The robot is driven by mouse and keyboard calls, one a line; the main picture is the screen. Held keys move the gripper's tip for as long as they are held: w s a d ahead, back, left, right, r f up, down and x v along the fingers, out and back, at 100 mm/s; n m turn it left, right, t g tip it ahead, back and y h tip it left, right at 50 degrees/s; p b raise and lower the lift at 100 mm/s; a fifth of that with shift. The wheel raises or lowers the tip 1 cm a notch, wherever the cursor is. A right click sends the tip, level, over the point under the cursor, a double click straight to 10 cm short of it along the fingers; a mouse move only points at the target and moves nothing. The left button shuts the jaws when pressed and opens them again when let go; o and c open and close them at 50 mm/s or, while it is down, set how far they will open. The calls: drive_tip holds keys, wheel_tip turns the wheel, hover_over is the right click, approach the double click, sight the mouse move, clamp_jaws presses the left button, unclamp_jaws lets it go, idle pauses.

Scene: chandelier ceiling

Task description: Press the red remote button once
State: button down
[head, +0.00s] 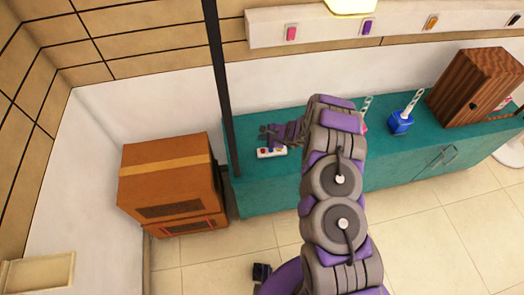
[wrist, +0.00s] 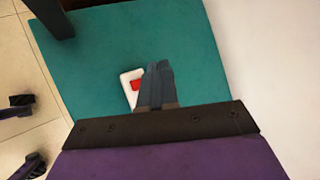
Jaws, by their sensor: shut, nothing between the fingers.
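The white remote (head: 280,153) lies on the teal cabinet top, near its left end, in the head view. Small coloured buttons show on it, but the arm's end is close above and their details are tiny. In the wrist view the remote (wrist: 127,76) is partly hidden behind my fingers, and its red button (wrist: 136,85) shows just left of them. My gripper (wrist: 159,66) is shut and empty, its fingers together over the right part of the remote. In the head view my gripper (head: 267,139) is just above and behind the remote; contact cannot be told.
The teal cabinet (head: 243,190) has a blue holder (head: 400,123) and a wooden box (head: 474,88) farther right. A dark post (head: 219,80) stands close left of the remote. Brown boxes (head: 170,170) stand on the floor at left. Coloured switches line the wall panel (head: 330,30).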

drive_tip(key=b, duration=0.1)
hover_over(264, 151)
wheel_tip(264, 151, down, 6)
drive_tip(key=shift+s+d+r, duration=0.1)
drive_tip(key=shift+d+r, duration=0.05)
drive_tip(key=shift+a+f+b, duration=0.2)
drive_tip(key=shift+f+b, duration=0.25)
drive_tip(key=shift+f, duration=0.05)
drive_tip(key=shift+d, duration=0.15)
drive_tip(key=shift+f, duration=0.1)
idle(1.3)
drive_tip(key=shift+f+b, duration=0.3)
drive_tip(key=shift+b, duration=0.2)
drive_tip(key=shift+f+b, duration=0.4)
drive_tip(key=shift+f, duration=0.05)
idle(0.6)
drive_tip(key=shift+r, duration=0.9)
